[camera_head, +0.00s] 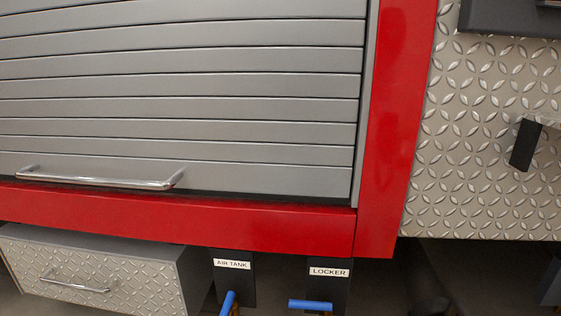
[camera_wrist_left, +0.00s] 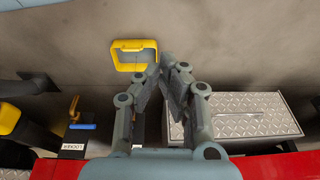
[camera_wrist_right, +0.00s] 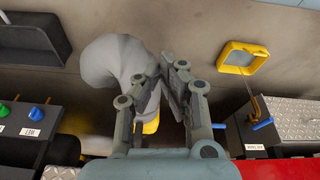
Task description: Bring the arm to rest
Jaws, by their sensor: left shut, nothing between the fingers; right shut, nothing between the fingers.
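Neither gripper shows in the head view. In the left wrist view my left gripper (camera_wrist_left: 163,62) is shut and empty, its fingers together in front of a grey wall, close to a yellow square handle (camera_wrist_left: 119,55). In the right wrist view my right gripper (camera_wrist_right: 166,64) is shut and empty, in front of a thick grey curved hose (camera_wrist_right: 113,60) with a yellow band (camera_wrist_right: 151,125). The fingers hide part of the hose.
A closed grey roller shutter (camera_head: 200,90) with a chrome handle (camera_head: 100,181) sits in a red frame (camera_head: 180,219). Below are a diamond-plate drawer (camera_head: 90,270) and blue levers at labels "AIR TANK" (camera_head: 232,265) and "LOCKER" (camera_head: 329,272).

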